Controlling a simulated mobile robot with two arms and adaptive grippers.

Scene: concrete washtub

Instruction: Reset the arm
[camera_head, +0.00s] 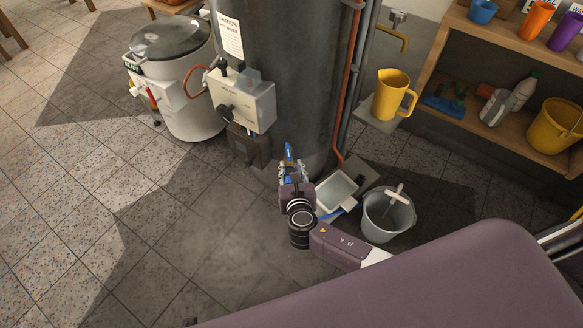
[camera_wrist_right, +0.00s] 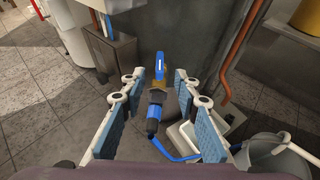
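My right gripper (camera_head: 291,170) is in front of the base of the big grey cylinder (camera_head: 278,70). In the right wrist view its two blue-padded fingers (camera_wrist_right: 158,82) stand wide apart with nothing gripped. A valve with a blue lever (camera_wrist_right: 159,62), a brass body and a blue hose end shows in the gap between the fingers. I cannot tell how far beyond the fingertips it is. The lever also shows in the head view (camera_head: 289,152), just above the gripper. My left gripper is not in view.
A grey basin (camera_head: 337,190) and a metal bucket (camera_head: 388,222) stand right of the gripper, with a blue hose (camera_head: 342,209) near them. A yellow jug (camera_head: 391,94) sits on a ledge. A wooden shelf (camera_head: 450,48) stands at right. The tiled floor at left is clear.

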